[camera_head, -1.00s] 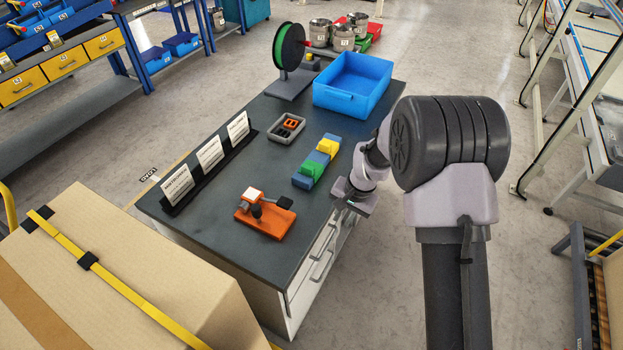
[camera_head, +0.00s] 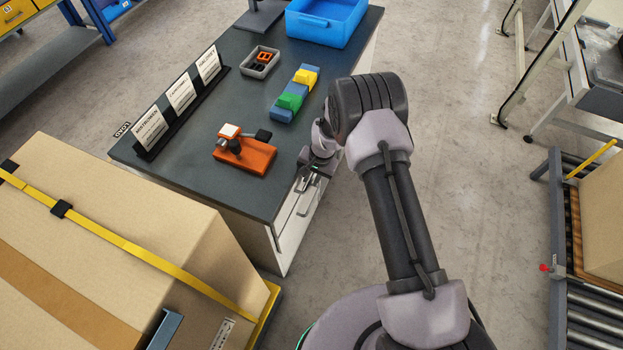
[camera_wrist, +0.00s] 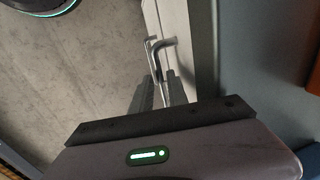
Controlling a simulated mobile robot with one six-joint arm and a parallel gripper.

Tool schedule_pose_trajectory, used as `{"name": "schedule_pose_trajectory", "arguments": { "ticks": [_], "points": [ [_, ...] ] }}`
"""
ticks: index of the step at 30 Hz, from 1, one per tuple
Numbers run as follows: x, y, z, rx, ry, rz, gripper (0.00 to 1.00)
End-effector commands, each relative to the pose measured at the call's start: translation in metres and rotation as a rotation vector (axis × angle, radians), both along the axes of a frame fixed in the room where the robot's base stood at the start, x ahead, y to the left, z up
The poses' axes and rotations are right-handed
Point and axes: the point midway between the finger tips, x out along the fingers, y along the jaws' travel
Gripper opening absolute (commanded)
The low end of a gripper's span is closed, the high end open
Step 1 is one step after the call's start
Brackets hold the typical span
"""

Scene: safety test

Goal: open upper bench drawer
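The bench (camera_head: 200,178) has a dark top and a pale drawer front (camera_head: 290,232) on its right side. Metal bar handles (camera_head: 303,208) show there, partly covered by my gripper (camera_head: 308,184). In the wrist view, the drawer front (camera_wrist: 190,25) is upright and a bar handle (camera_wrist: 153,56) lies just beyond my fingertips (camera_wrist: 160,76). My fingers stand apart, with a pale strip of the handle area visible between them. Whether they touch the bar cannot be told. No drawer visibly stands out from the bench.
On the bench are an orange fixture (camera_head: 245,155), coloured blocks (camera_head: 290,102), a grey tray (camera_head: 247,73), a blue bin (camera_head: 335,32) and a sign rack (camera_head: 188,112). A large strapped carton (camera_head: 130,240) stands at left front. The floor (camera_head: 450,150) right of the bench is clear.

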Motion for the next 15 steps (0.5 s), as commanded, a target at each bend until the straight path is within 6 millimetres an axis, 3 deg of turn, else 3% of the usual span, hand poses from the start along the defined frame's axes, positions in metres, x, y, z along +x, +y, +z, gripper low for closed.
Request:
{"name": "schedule_pose_trajectory", "arguments": {
  "ticks": [7,11,15],
  "points": [
    [0.0004,0.0004,-0.0006,0.0,0.0,0.0,0.2],
    [0.0003,0.0004,-0.0005,0.0,0.0,0.0,0.0],
    [0.0003,0.0004,-0.0004,0.0,0.0,0.0,0.0]
  ]
}}
